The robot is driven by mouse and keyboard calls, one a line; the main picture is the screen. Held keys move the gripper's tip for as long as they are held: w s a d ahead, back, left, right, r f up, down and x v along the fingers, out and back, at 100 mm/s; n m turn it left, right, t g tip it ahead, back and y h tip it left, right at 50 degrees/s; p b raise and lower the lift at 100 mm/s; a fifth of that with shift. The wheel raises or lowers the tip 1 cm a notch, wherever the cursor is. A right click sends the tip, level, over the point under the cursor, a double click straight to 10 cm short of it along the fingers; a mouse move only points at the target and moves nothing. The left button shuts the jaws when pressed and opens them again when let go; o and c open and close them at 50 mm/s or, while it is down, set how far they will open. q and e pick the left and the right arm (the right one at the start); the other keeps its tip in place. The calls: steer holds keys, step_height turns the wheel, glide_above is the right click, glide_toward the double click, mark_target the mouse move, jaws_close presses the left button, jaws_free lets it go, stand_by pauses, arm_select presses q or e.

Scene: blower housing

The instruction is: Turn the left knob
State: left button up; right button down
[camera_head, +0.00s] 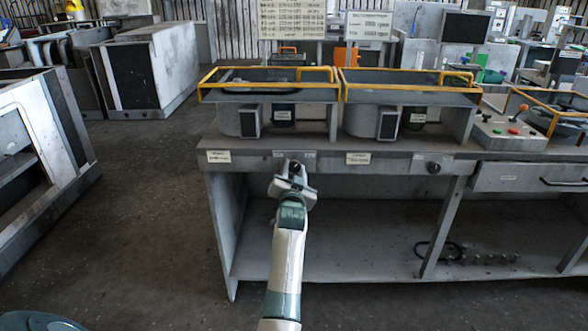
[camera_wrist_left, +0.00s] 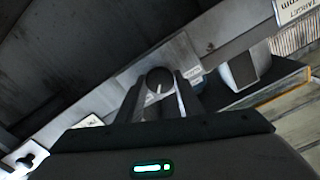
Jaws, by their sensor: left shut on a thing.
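The left knob (camera_head: 295,166) is on the front edge of the grey bench (camera_head: 400,158), largely hidden behind my left gripper (camera_head: 292,174). In the left wrist view the knob (camera_wrist_left: 158,82) is round and dark with a pale line on its face. The fingers of my left gripper (camera_wrist_left: 158,98) lie on both sides of it and are shut on it. The line stands close to upright in that view. My right gripper is not in view.
A second dark knob (camera_head: 433,167) is farther right on the bench front. Two yellow-railed blower housings (camera_head: 268,95) (camera_head: 410,96) stand on top. A control box with colored buttons (camera_head: 497,131) is at the right. The floor left of the bench is clear.

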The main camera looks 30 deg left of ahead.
arm_select(q)
steer(key=shift+f+n, duration=0.15)
steer(key=shift+n, duration=0.95)
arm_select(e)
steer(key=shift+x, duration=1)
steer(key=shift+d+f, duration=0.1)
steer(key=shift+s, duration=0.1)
arm_select(q)
steer(key=o, duration=1.1)
steer(key=shift+c, duration=0.2)
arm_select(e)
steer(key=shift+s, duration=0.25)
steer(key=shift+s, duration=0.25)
arm_select(q)
steer(key=shift+s, duration=0.1)
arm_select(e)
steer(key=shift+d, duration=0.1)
